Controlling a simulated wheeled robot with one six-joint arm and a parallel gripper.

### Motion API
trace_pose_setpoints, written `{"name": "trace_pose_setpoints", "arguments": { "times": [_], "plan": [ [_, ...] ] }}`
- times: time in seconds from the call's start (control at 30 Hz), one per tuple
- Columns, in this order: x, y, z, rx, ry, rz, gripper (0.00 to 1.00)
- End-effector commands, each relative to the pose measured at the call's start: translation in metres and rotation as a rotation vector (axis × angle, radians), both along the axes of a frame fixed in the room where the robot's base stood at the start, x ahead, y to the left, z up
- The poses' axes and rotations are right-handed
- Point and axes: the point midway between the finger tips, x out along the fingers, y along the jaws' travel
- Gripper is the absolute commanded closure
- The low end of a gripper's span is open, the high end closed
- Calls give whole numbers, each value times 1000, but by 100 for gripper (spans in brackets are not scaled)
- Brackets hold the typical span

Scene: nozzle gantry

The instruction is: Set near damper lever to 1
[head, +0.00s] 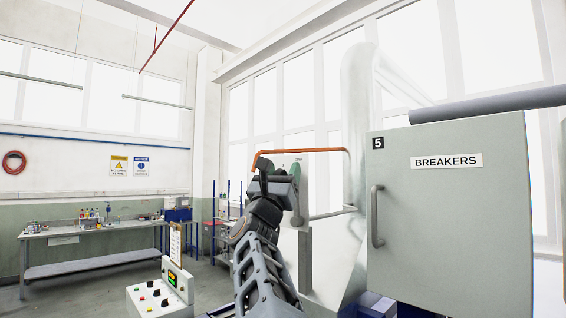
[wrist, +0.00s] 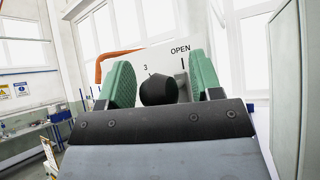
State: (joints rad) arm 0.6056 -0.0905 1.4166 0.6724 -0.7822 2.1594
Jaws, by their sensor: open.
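In the wrist view a round black lever knob (wrist: 159,90) sits between the two green finger pads of my gripper (wrist: 160,85). The jaws are spread, with a gap showing on both sides of the knob. Behind the knob is a pale plate (wrist: 143,70) marked "3" and "OPEN", each with a tick mark. The lever's shaft is mostly hidden behind the knob. In the head view my gripper (head: 283,172) is raised in front of the plate, left of the breaker cabinet, and hides the knob there. No "1" mark is readable in either view.
A grey breaker cabinet (head: 450,220) with a vertical handle (head: 376,215) stands close on the right. An orange pipe (head: 300,151) runs just above my gripper. A control box with buttons (head: 160,295) is at lower left. A workbench (head: 95,235) stands far left, with open floor before it.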

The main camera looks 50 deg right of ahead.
Motion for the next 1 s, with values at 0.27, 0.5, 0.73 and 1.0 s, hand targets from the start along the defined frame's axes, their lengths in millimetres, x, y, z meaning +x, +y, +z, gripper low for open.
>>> {"name": "trace_pose_setpoints", "arguments": {
  "times": [0.27,0.5,0.73,1.0],
  "plan": [
    [1,-3,3,0,1,1,41],
    [1,-3,3,0,1,1,51],
    [1,-3,3,0,1,1,73],
    [1,-3,3,0,0,1,99]
  ]
}}
